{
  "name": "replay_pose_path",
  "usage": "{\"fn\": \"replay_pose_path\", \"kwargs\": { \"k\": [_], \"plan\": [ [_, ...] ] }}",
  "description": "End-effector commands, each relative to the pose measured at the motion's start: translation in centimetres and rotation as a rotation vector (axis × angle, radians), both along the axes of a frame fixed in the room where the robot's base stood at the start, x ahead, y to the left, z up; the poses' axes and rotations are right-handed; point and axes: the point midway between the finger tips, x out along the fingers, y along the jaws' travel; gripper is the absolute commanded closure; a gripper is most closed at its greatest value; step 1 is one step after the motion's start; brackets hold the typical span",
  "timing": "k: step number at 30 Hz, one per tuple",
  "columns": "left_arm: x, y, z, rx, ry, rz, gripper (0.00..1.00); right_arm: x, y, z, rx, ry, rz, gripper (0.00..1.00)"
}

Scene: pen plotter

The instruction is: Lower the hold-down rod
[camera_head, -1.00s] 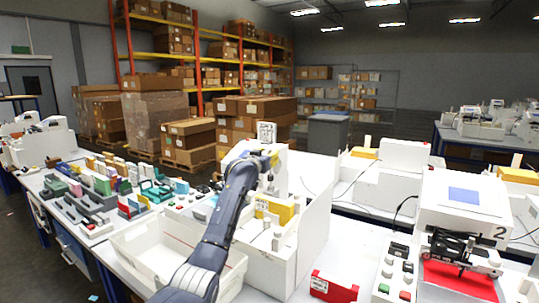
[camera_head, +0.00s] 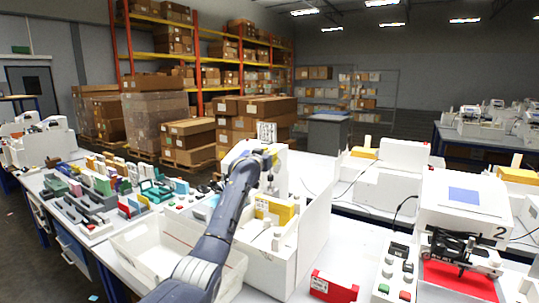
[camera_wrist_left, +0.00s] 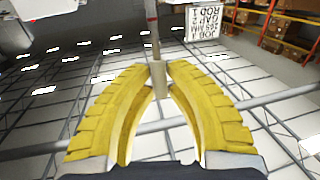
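My left gripper (camera_head: 272,160) is at the top of the white plotter machine (camera_head: 312,240) in the middle of the head view. In the left wrist view its two yellow fingers (camera_wrist_left: 160,70) curve inward. Their tips meet the sides of a pale cylindrical piece (camera_wrist_left: 158,82) at the end of a thin grey rod (camera_wrist_left: 153,30). The gripper looks shut on this rod end. The rod's other end is out of the wrist view, and the arm hides much of it in the head view. My right gripper is not in view.
A white card (camera_head: 266,131) stands behind the gripper. A yellow block (camera_head: 275,209) and pale pegs are inside the machine. An empty white bin (camera_head: 150,240) is on its left, a red holder (camera_head: 333,287) and a button box (camera_head: 396,274) on its right.

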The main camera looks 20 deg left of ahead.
Motion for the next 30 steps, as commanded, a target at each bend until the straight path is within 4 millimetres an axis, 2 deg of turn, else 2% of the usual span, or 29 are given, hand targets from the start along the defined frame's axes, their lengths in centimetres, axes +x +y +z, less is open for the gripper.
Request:
{"fn": "replay_pose_path", "kwargs": {
  "k": [3,17,23,30],
  "plan": [
    [0.0,0.0,0.0,0.0,0.0,0.0,1.0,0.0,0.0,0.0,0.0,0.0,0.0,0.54],
    [-0.2,0.0,-0.1,-0.002,-0.011,0.0,1.0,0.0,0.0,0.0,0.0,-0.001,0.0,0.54],
    [-1.5,0.3,-0.4,-0.02,-0.088,0.0,1.0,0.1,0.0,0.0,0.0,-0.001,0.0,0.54],
    [-3.9,0.9,-1.0,-0.056,-0.249,0.0,1.0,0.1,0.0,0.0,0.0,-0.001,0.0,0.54]
  ]
}}
